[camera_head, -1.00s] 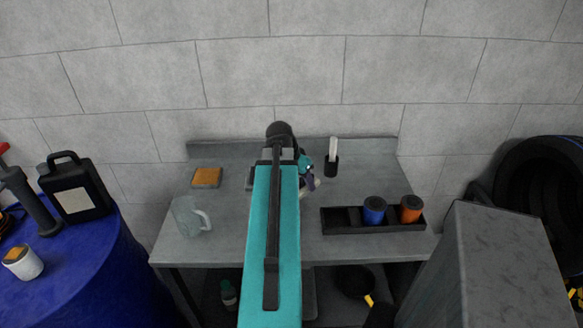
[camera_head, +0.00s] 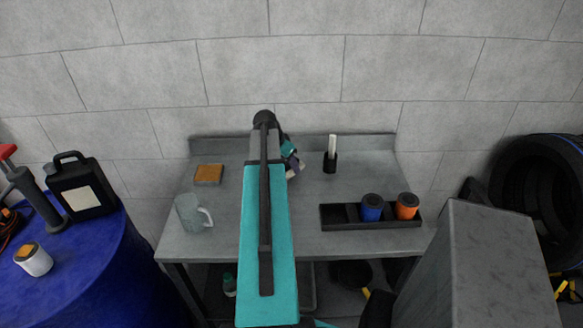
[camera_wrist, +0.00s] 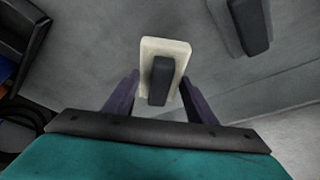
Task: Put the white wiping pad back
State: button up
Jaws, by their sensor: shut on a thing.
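The white wiping pad (camera_wrist: 176,53), a pale block with a dark grip, sits between my gripper's purple fingers (camera_wrist: 160,98) in the wrist view. My gripper is shut on it. In the head view my gripper (camera_head: 291,160) is over the back middle of the grey table (camera_head: 340,190), mostly hidden behind my arm. Only a small pale part of the pad shows there. A second pad, grey with a dark grip (camera_wrist: 250,25), lies on the table at the upper right of the wrist view. My arm hides it in the head view.
A tray (camera_head: 335,217) with blue (camera_head: 371,207) and orange (camera_head: 406,206) cans stands right. A black cup (camera_head: 330,163) with a white stick stands at the back. An orange-topped block (camera_head: 208,174) and glass mug (camera_head: 192,213) are left. The table has free room around my gripper.

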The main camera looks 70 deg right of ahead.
aim_at(287, 170)
jog(key=shift+w+d+f, duration=0.1)
jog(key=shift+w+d, duration=0.3)
jog(key=shift+f+p, duration=0.85)
jog(key=shift+f, duration=0.9)
jog(key=shift+f, duration=0.25)
jog(key=o, duration=1)
jog(key=shift+o, duration=0.2)
jog(key=shift+r, duration=0.2)
